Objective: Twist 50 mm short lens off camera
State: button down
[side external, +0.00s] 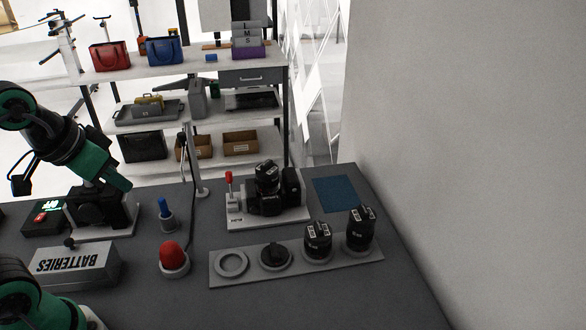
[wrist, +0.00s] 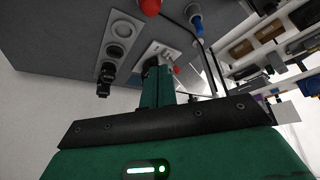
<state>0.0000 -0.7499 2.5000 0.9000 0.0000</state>
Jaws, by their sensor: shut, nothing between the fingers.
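The black camera (side external: 290,190) sits on a light stand near the middle of the bench, with a short black lens (side external: 267,172) on it, pointing up. The lens carries small white lettering, too small to read. My gripper (side external: 122,185) is well to the left of the camera, apart from it, with its green fingers tilted down to the right. In the wrist view the fingers (wrist: 158,72) are together with nothing between them. They partly hide the camera and its stand (wrist: 165,50) there; the lens is not clear in that view.
A grey tray (side external: 216,279) holds an empty ring (side external: 231,263), a low black cap-like piece (side external: 276,254) and two black lenses (side external: 318,239) (side external: 361,229). A red dome (side external: 173,257), a blue-topped post (side external: 165,212) and a batteries box (side external: 78,265) stand left. A blue mat (side external: 335,194) lies clear.

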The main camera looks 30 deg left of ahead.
jog(key=c, duration=1.6)
grip_release()
jog(key=o, duration=0.7)
jog(key=shift+w+r, duration=0.3)
jog(key=shift+w, duration=0.15)
jog(key=shift+o, duration=0.4)
jog(key=w+d+r+g, duration=0.1)
jog(key=w+r, duration=0.2)
jog(key=w, duration=0.6)
jog(key=shift+g, duration=0.4)
jog(key=g, duration=0.4)
send_over(267, 162)
notch_tip(267, 162, down, 11)
jog(key=shift+s+a, duration=0.1)
jog(key=shift+s, duration=0.05)
jog(key=shift+w+f, duration=0.2)
jog(key=shift+f, duration=0.05)
jog(key=shift+f, duration=0.1)
jog(key=shift+f, duration=3.8)
